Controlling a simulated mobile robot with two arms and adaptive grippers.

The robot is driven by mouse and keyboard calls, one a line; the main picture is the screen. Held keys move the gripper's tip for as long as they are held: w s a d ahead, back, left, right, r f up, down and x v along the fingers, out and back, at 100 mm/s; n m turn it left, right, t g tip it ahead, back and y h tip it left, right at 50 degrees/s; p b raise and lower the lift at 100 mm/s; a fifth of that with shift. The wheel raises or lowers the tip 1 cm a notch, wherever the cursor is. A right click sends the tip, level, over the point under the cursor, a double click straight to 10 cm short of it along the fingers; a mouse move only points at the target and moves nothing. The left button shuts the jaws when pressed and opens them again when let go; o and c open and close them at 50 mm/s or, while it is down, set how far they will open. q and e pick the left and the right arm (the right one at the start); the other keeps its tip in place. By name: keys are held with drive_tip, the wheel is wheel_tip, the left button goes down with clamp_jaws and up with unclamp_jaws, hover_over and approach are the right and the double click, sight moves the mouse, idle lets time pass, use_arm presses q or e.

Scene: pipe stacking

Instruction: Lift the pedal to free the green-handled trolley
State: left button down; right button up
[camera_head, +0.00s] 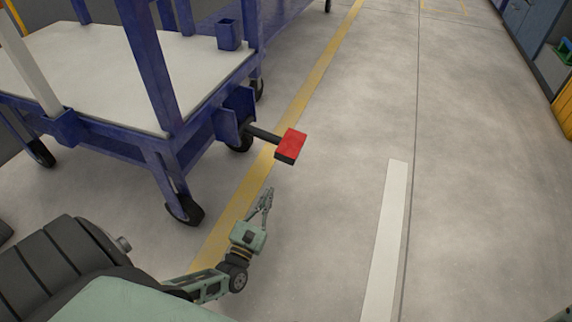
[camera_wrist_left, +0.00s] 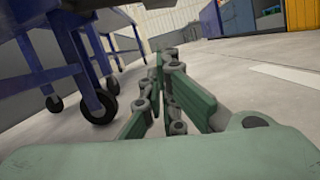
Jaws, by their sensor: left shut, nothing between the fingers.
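The pedal (camera_head: 290,146) is a red block on a dark bar that sticks out from the blue frame of the trolley (camera_head: 166,152). The trolley has a pale deck and black wheels; no green handle shows on it. My left gripper (camera_head: 268,192) is shut and empty, in front of the pedal and a little to its left, apart from it. In the left wrist view the fingers (camera_wrist_left: 165,62) point ahead, with the trolley's wheel (camera_wrist_left: 98,103) to their left. The pedal cannot be made out in that view. My right gripper is not in view.
A yellow floor line (camera_head: 309,90) runs past the trolley, and a white floor strip (camera_head: 391,215) lies to the right. The floor right of the pedal is clear. Blue cabinets (camera_head: 530,25) stand at the far right.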

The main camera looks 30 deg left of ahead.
use_arm(q)
drive_tip(key=shift+w, duration=0.1)
drive_tip(key=w+a+r+b, duration=0.1)
drive_tip(key=w+r+b, duration=0.2)
drive_tip(key=w+r, duration=0.3)
drive_tip(key=shift+w+r, duration=0.15)
drive_tip(key=shift+w, duration=1.6)
drive_tip(key=shift+r, duration=0.1)
